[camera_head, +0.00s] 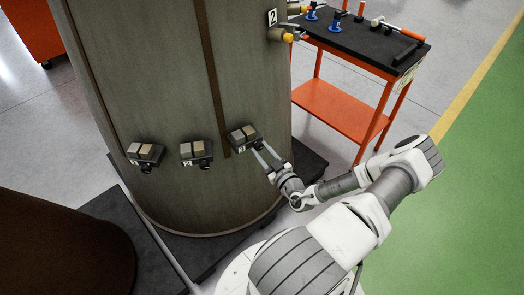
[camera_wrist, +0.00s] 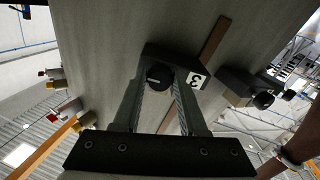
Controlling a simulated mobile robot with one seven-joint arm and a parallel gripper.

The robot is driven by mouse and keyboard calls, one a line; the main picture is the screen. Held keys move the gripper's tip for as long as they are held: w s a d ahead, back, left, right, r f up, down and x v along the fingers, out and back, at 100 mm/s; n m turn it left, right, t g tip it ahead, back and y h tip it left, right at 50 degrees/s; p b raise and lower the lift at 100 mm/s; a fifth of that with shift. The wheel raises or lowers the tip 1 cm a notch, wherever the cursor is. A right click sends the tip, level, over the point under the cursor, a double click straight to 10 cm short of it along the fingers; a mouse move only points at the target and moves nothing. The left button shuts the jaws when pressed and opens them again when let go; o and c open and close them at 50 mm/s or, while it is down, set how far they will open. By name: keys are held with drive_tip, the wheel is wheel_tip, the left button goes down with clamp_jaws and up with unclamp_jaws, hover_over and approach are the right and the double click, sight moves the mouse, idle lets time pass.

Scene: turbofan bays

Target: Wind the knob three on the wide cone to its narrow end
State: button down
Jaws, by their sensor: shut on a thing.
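The wide cone (camera_head: 185,90) is a large grey-brown drum-like body on a dark base. Low on its side are three small dark boxes in a row, each with a tan two-part top. Knob three (camera_wrist: 159,76) is a round black knob with a pale pointer line, on the right-hand box (camera_head: 243,134) in the head view. A white tag "3" (camera_wrist: 197,80) sits beside it in the wrist view. My gripper (camera_head: 259,151) reaches it from the lower right. In the wrist view its two fingers (camera_wrist: 160,84) are shut on the knob, one on each side.
Boxes two (camera_head: 196,151) and one (camera_head: 146,153) sit to the left of box three. An orange cart (camera_head: 345,108) with tools stands behind at right. A dark brown rounded body (camera_head: 60,245) fills the lower left. Green floor at right is clear.

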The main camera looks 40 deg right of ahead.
drive_tip(key=shift+c, duration=2.2)
unclamp_jaws()
drive_tip(key=shift+s, duration=0.15)
drive_tip(key=s+a, duration=0.2)
drive_tip(key=s, duration=1.5)
